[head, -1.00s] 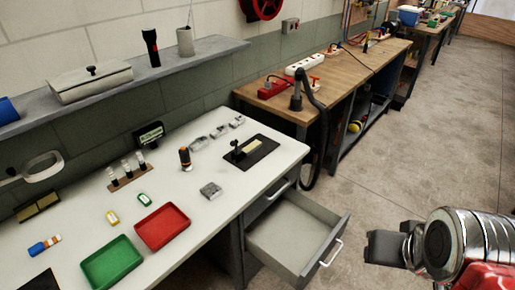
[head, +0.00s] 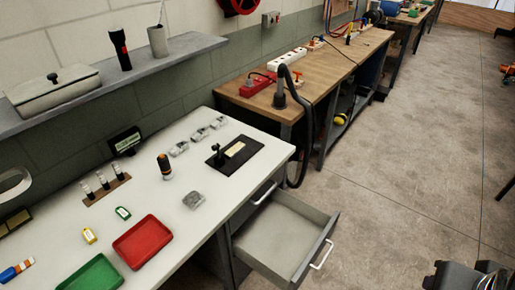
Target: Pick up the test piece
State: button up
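A small grey metal block (head: 194,200) lies alone on the white workbench (head: 225,195), right of the red tray (head: 142,241). Three similar grey pieces (head: 199,135) lie in a row near the wall. I cannot tell for certain which of these is the test piece. My gripper (head: 452,276) shows only in part at the bottom right corner, over the floor and far from the bench. Its fingers are cut off by the frame edge, so their opening is unclear.
An open drawer (head: 285,235) sticks out from the bench's front, between the bench and my gripper. A black plate (head: 236,155) with a small stand, an orange-black tool (head: 165,167) and a green tray (head: 90,275) are on the bench.

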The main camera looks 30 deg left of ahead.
aim_at(237, 148)
jog(key=z, duration=0.7)
jog(key=i, duration=0.85)
jog(key=u, duration=3.15)
